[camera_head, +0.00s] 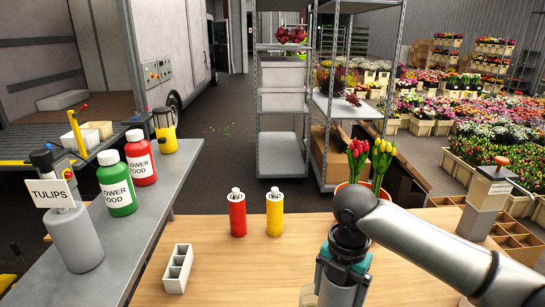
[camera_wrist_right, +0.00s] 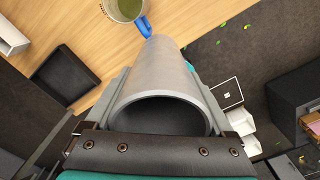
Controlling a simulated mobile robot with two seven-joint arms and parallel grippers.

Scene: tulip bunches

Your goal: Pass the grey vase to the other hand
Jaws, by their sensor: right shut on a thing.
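The grey vase (camera_wrist_right: 165,75) is a smooth hollow cylinder, seen close up in the right wrist view with its dark open end towards the camera. My right gripper (camera_wrist_right: 160,100) is shut on it, one finger along each side. In the head view my right gripper (camera_head: 340,285) is at the bottom, over the near part of the wooden table, pointing down. The vase is mostly hidden there by the gripper and arm. My left gripper is in neither view.
Red (camera_head: 237,215) and yellow (camera_head: 274,213) bottles and a white divided box (camera_head: 177,270) stand on the table (camera_head: 215,270). Tulips (camera_head: 358,155) stand behind my right arm. A clear cup (camera_head: 308,296) is beside the gripper. A grey bench (camera_head: 135,215) with bottles is at left.

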